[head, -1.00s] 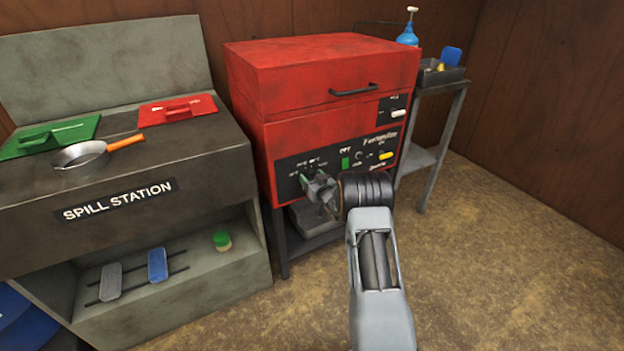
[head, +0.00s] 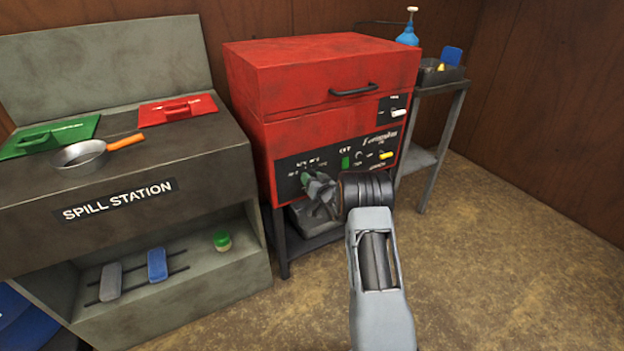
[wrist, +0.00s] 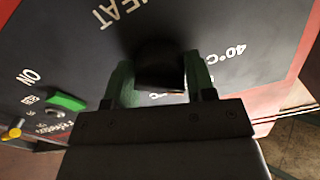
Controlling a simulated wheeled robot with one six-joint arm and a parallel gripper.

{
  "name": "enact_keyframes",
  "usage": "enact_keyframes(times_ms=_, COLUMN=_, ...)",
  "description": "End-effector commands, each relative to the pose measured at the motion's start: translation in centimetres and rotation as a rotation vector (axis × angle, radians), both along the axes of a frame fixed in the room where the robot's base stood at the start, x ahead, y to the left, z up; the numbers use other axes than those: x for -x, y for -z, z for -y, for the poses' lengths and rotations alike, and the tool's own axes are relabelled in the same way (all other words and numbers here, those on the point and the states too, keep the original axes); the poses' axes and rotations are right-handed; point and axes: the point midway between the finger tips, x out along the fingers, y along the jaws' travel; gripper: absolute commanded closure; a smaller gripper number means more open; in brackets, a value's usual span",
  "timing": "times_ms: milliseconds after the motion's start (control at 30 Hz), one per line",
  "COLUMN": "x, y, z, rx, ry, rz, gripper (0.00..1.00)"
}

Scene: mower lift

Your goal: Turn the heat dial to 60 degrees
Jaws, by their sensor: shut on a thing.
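The heat dial (wrist: 160,62) is a dark knob on the black control panel (wrist: 60,45) of a red washer cabinet (head: 320,85). In the wrist view it sits between the two green-tipped fingers of my gripper (wrist: 160,82), which is shut on it. HEAT and 40°C are printed beside the dial; another °C marking is partly covered by the gripper. The dial's pointer is too dark to read. In the head view my gripper (head: 317,187) is at the panel's lower left and hides the dial.
On the same panel are a green switch (wrist: 66,101) marked ON, a small knob and a yellow control (wrist: 13,131). A grey spill station (head: 120,230) with a pan (head: 80,154) stands at left. A side stand (head: 435,130) is at right. The floor in front is open.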

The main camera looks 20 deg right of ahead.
Motion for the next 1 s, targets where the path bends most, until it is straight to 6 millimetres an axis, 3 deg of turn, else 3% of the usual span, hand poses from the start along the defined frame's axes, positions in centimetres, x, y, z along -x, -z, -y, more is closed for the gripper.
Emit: enact_keyframes(times_ms=1000, x=0.0, y=-0.08, z=0.0, rx=-0.943, ry=0.001, rz=-0.108, gripper=0.74)
